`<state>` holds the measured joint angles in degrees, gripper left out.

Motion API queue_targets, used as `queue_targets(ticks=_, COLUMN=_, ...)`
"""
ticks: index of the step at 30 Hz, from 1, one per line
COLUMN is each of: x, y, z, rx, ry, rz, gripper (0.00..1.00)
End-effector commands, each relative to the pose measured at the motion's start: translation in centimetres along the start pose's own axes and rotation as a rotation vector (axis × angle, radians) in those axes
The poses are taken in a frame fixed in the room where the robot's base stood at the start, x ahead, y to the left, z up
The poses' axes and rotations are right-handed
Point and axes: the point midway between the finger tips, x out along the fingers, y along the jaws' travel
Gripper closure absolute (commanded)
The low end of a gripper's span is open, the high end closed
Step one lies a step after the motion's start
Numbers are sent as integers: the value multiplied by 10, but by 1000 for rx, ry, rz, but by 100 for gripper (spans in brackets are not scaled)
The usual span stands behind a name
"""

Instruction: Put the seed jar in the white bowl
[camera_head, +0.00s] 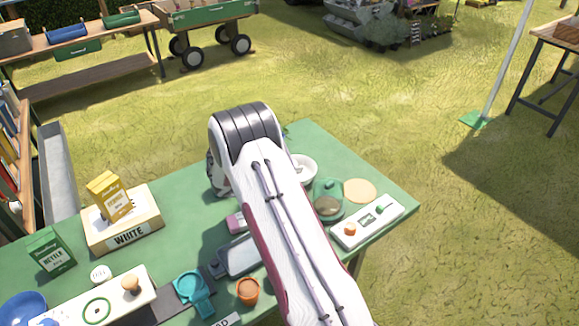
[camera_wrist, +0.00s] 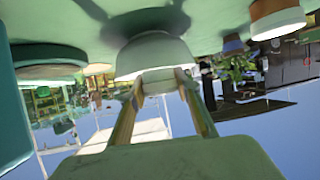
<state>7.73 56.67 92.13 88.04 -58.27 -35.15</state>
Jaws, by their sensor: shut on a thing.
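The white bowl (camera_head: 305,166) stands near the back edge of the green table, partly hidden behind my arm. In the wrist view, which is upside down, a pale bowl (camera_wrist: 155,57) stands upright on the table at my fingertips. My gripper (camera_wrist: 161,78) is shut on a small pale thing (camera_wrist: 159,84) at the bowl's rim, which I take to be the seed jar. Little of it shows, and I cannot tell whether it touches the bowl. In the head view my arm hides the gripper and the held thing.
The table's back edge is close to the bowl.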

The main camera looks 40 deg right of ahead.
Motion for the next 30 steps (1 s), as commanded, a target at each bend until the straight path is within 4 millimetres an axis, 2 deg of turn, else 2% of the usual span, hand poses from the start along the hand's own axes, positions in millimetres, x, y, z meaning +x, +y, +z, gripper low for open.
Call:
queue_targets(ticks=21, x=5, y=0, z=10, rx=0, ry=0, rz=0, gripper=89)
queue_targets(ticks=22, x=5, y=0, z=10, rx=0, ry=0, rz=0, gripper=63)
queue_targets(ticks=23, x=5, y=0, z=10, rx=0, ry=0, rz=0, gripper=55)
queue_targets(ticks=24, x=5, y=0, z=10, rx=0, ry=0, rz=0, gripper=51)
queue_targets(ticks=30, x=5, y=0, z=10, rx=0, ry=0, rz=0, gripper=51)
